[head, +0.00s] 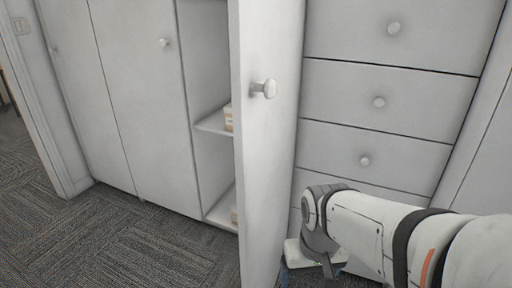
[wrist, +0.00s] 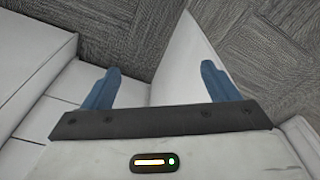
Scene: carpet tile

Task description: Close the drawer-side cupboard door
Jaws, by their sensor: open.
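The drawer-side cupboard door (head: 268,150) stands open in the middle of the head view, jutting out towards me. Its outer face, with a round knob (head: 265,89), faces the drawers. My gripper (head: 305,264) is low down, right of the door, on that outer side and well below the knob. In the wrist view my gripper (wrist: 161,84) has its two blue fingers apart, with nothing gripped. A white panel, seemingly the door (wrist: 185,62), shows beyond and between the fingers. I cannot tell whether they touch it.
The open cupboard's shelf (head: 214,124) holds a small box (head: 228,117). Closed doors (head: 135,90) stand to the left. Shut drawers (head: 375,104) with knobs are on the right, behind my arm. Carpet (head: 120,240) is clear at front left.

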